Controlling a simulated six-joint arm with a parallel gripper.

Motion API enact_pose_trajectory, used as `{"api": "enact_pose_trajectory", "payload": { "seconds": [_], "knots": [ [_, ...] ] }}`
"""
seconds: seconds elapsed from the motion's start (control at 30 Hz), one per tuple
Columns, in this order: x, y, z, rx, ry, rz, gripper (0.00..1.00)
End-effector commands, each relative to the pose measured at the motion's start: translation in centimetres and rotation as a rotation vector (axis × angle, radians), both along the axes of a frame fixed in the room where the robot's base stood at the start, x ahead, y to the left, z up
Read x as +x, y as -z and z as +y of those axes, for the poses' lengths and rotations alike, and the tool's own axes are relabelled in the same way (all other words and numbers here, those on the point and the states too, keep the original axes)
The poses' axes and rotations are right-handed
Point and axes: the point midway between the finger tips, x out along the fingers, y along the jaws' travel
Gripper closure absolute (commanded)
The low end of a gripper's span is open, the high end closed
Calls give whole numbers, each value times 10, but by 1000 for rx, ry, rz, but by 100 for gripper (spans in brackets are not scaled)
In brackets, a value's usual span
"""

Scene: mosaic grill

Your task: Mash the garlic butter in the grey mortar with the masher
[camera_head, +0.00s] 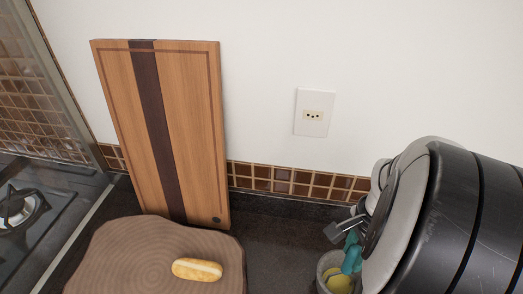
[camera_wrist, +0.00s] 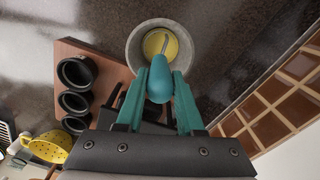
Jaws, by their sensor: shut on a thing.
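The grey mortar (camera_head: 323,268) stands on the dark counter at the bottom right of the head view, partly hidden by my arm; in the wrist view (camera_wrist: 134,48) its round rim is at the top centre. Yellow garlic butter (camera_head: 340,285) lies inside it, also visible in the wrist view (camera_wrist: 153,43). The masher (camera_wrist: 160,84) has a teal handle and a thin bent metal shaft reaching over the butter. My gripper (camera_wrist: 163,76) is shut on the handle, at the mortar's near side. The masher's lower end is unclear, so I cannot tell whether it touches the butter.
A bread roll (camera_head: 197,269) lies on a round-edged wooden slab (camera_head: 130,260). A striped cutting board (camera_head: 180,120) leans on the wall. In the wrist view, black cups (camera_wrist: 75,103) sit left of the mortar, a yellow dotted vessel (camera_wrist: 50,147) lower left, and the tiled wall (camera_wrist: 275,110) right.

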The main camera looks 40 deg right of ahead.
Motion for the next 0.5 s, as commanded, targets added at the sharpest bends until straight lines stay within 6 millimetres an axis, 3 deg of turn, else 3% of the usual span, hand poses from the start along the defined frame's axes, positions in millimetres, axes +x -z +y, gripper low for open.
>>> {"api": "enact_pose_trajectory", "payload": {
  "seconds": [0.23, 0.5],
  "knots": [
    [0, -22, -1, -2, 0, -2, 100],
    [0, -24, 0, -1, 0, -1, 100]
  ]
}}
